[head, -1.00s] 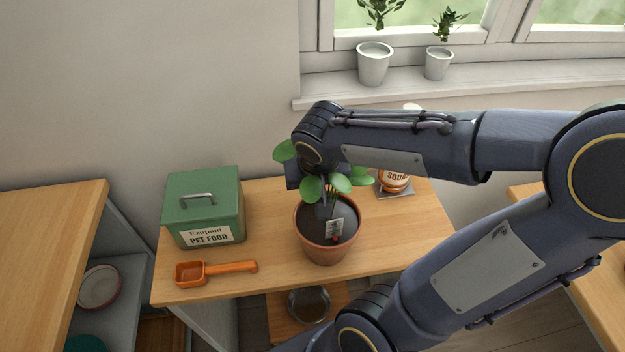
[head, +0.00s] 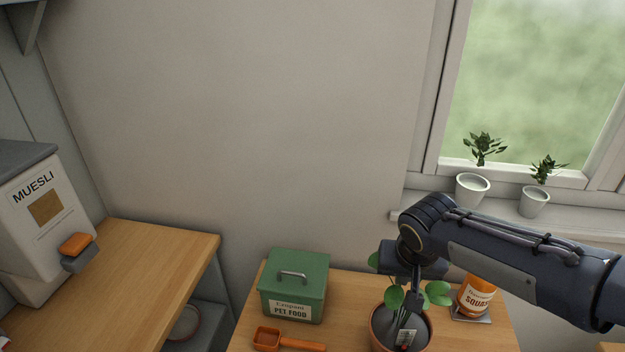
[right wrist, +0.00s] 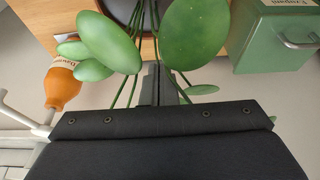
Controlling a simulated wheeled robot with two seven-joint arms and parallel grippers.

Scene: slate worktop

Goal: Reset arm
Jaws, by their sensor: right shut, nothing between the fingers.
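My right arm reaches in from the right in the head view. Its dark gripper (head: 414,303) points down among the leaves of a potted plant (head: 394,298), above the soil of a terracotta pot. The gripper is shut with nothing held. In the right wrist view the closed fingers (right wrist: 158,82) show between green stems and round leaves (right wrist: 108,42). Whether they touch the stems I cannot tell. A small label stands in the soil by the fingertips. My left gripper is not in view.
A green pet food tin (head: 293,287) and orange scoop (head: 290,343) lie left of the plant. An orange squash bottle (head: 476,297) stands right of it. A muesli dispenser (head: 40,225) stands on the left counter. Two small potted plants (head: 473,188) stand on the windowsill.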

